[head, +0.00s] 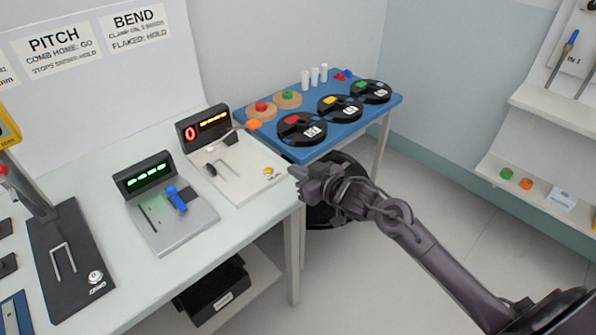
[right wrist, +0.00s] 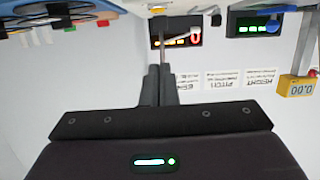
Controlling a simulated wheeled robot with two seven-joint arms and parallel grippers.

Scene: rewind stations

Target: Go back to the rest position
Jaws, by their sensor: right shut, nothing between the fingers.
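My right gripper (head: 302,181) reaches in from the lower right in the head view, its fingers by the right front corner of the white table (head: 255,215). In the right wrist view its two dark fingers (right wrist: 159,88) are together with nothing between them. That view is upside down, with the displays along its top edge. I cannot tell whether the fingertips touch the table edge. My left gripper does not show in either view.
A white station with a red-orange display (head: 238,165) and a grey station with a green display (head: 165,205) stand on the table. A blue table (head: 290,148) behind holds black reels. A shelf (head: 545,190) hangs at right. Open floor (head: 360,285) lies below my right arm.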

